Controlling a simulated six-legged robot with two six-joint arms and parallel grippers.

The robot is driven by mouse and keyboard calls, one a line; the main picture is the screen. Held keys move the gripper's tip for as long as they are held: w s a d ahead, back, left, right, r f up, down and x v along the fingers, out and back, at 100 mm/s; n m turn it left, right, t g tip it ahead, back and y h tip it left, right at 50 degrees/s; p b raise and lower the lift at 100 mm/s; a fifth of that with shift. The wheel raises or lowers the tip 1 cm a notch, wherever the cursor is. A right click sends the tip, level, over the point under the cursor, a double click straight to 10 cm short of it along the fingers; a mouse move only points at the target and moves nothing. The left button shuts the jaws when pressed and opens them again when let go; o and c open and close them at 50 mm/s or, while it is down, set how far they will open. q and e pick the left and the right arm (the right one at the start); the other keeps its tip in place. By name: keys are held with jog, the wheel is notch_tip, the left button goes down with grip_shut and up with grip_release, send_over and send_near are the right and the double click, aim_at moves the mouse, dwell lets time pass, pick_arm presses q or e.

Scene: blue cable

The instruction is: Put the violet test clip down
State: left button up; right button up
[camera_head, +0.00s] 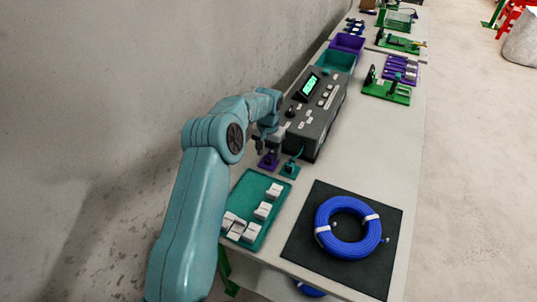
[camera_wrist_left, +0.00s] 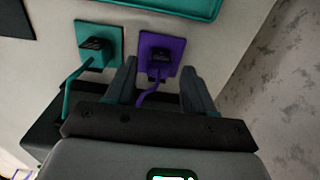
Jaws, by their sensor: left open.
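The violet test clip (camera_wrist_left: 159,59) has a dark body and a violet lead. It rests on a violet square pad (camera_wrist_left: 152,41) in the left wrist view. In the head view the violet pad (camera_head: 268,162) lies beside the grey meter box, and the clip on it is small and partly hidden by my gripper. My left gripper (camera_wrist_left: 160,72) is open, with one finger on each side of the clip and lead, apart from them. It also shows in the head view (camera_head: 263,146), just above the pad. My right gripper is not in view.
A teal clip pad (camera_head: 290,170) sits close beside the violet one. The grey meter (camera_head: 318,110) stands behind. A teal tray (camera_head: 243,218) holds several white blocks. A blue cable coil (camera_head: 347,227) lies on a dark mat (camera_head: 300,245). A wall borders the left.

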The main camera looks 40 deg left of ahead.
aim_at(268, 158)
pick_arm(q)
notch_tip(268, 158, up, 11)
jog(key=shift+s+f, duration=0.15)
jog(key=shift+f, duration=0.05)
jog(key=shift+d+r, duration=0.1)
dwell(0.4)
